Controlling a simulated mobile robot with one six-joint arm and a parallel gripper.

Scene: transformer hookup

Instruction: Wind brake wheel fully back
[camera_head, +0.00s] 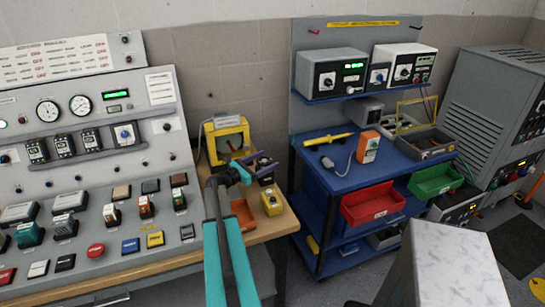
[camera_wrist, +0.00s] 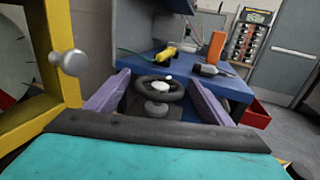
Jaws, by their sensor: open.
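The brake wheel (camera_wrist: 158,90) is a small dark grey handwheel with a lighter grey hub, low in the middle of the wrist view. My gripper (camera_wrist: 157,77) has its two purple fingers spread, one on each side of the wheel. A gap shows between each finger and the rim, and I cannot tell how far the fingertips are from it in depth. In the head view my gripper (camera_head: 262,165) is over the end of the wooden bench, beside the yellow-framed unit (camera_head: 218,127). The wheel is mostly hidden there behind the gripper.
The yellow frame with a round knob (camera_wrist: 69,62) stands close on the left in the wrist view. An orange tray (camera_head: 242,214) and a yellow box (camera_head: 271,203) sit near the bench edge. A blue cart (camera_head: 370,176) with red and green bins stands to the right.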

